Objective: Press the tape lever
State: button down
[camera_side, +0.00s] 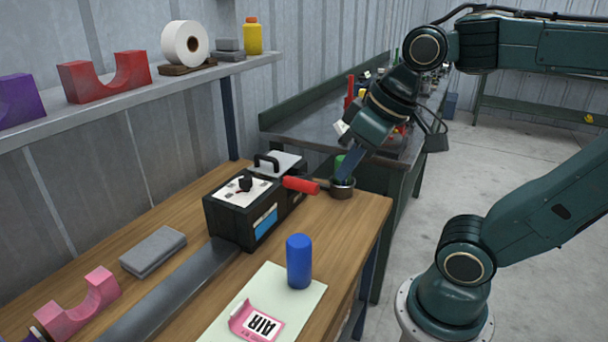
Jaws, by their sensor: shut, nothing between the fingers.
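The tape machine (237,215) is a black box with a pale top, a black knob and a blue label, standing on the wooden bench. Its red lever (300,185) sticks out to the right, roughly level. My gripper (345,176) is shut and empty, pointing down just right of the lever's end, over a small dark cup (342,190). A gap seems to show between fingers and lever, but I cannot tell the depth. A green item (338,163) shows beside the fingers, partly hidden.
A blue cylinder (299,262) and a pink piece labelled AIR (257,322) stand on a pale sheet (290,283). A grey strip (165,294), grey blocks (153,250) and a pink cradle (82,303) lie left. A shelf (150,92) runs above; a cluttered dark bench (305,134) stands behind.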

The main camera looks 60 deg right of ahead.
jog(key=w+r+g+y, duration=0.1)
jog(key=w+r+g, duration=0.1)
jog(key=w+r, duration=0.35)
jog(key=g+y, duration=0.1)
jog(key=g, duration=0.2)
send_over(308, 182)
jog(key=w+d, duration=0.2)
jog(key=d, duration=0.3)
jog(key=d+x, duration=0.1)
jog(key=x, duration=0.5)
jog(key=shift+s+a+f, duration=0.1)
jog(key=shift+s+f, duration=0.05)
jog(key=shift+s, duration=0.1)
jog(key=shift+w+a+f, duration=0.1)
jog(key=shift+a+f, duration=0.1)
jog(key=shift+f, duration=0.1)
jog(key=shift+x, duration=6.75)
